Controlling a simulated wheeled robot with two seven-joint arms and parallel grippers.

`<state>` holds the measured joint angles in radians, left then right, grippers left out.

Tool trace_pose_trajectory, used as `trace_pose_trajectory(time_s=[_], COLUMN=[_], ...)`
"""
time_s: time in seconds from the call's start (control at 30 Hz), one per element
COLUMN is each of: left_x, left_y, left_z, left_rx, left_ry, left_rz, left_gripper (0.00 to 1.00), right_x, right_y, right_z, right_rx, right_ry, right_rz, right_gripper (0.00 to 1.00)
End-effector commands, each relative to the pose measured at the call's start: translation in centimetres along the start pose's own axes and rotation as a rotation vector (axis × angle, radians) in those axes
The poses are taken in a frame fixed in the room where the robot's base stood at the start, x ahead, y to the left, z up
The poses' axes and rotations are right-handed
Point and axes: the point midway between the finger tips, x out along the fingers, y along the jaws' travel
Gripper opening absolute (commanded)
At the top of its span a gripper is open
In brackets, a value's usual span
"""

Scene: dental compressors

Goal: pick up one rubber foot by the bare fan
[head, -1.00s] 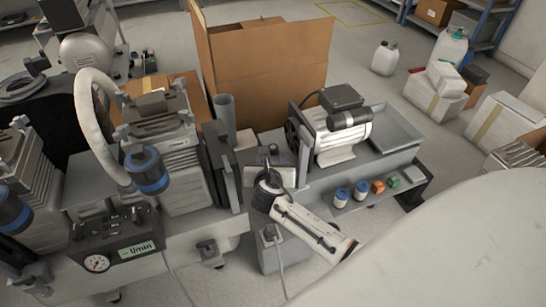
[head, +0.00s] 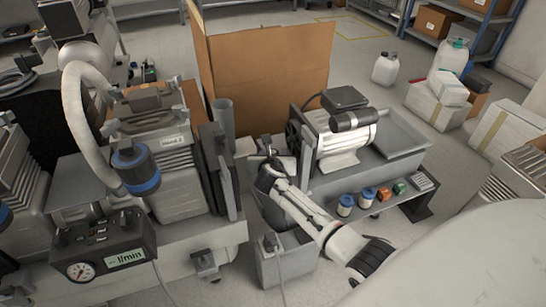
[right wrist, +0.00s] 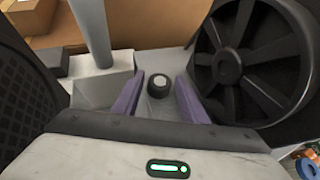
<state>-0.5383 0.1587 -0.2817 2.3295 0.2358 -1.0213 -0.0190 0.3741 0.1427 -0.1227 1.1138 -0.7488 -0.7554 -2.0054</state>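The bare fan (right wrist: 252,62), a black wheel with broad spokes, is at the right in the right wrist view; in the head view it shows as a dark edge (head: 293,136) at the motor's left end. A rubber foot (right wrist: 158,86), a small black cylinder with a grey top, stands on a light surface left of the fan. My right gripper (right wrist: 158,100) is open, its two purple fingers on either side of the foot with gaps visible. In the head view my right gripper (head: 268,150) hides the foot. My left gripper is not in view.
The motor unit (head: 343,135) stands right of my gripper, with several small coloured items on the ledge before it. A grey tube (head: 223,118) and dark upright panel (head: 218,165) stand to the left. A large cardboard box (head: 268,75) is behind.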

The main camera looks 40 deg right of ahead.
Motion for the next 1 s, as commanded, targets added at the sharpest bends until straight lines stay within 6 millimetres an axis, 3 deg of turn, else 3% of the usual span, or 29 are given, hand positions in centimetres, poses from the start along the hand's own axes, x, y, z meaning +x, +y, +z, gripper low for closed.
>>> trace_pose_trajectory(time_s=[0.07,0.23,0.63,0.77,0.87,1.0], left_x=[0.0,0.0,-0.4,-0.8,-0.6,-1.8], left_y=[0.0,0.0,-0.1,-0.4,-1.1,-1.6], left_z=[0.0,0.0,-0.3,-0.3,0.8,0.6], left_rx=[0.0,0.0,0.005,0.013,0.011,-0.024], left_ry=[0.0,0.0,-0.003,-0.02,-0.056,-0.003], left_rz=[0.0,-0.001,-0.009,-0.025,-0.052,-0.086], left_gripper=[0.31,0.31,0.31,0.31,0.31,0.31], right_x=[0.0,0.0,-0.5,-1.2,-2.0,-3.4], right_y=[0.0,0.0,0.0,-0.1,0.0,0.0], right_z=[0.0,0.0,0.8,2.2,3.7,6.2], right_rx=[0.0,0.0,0.0,-0.001,0.0,-0.001], right_ry=[0.0,0.0,-0.001,-0.003,-0.002,-0.003], right_rz=[0.0,0.0,0.0,0.0,0.0,0.0], right_gripper=[0.36,0.08,0.08,0.08,0.08,0.08])
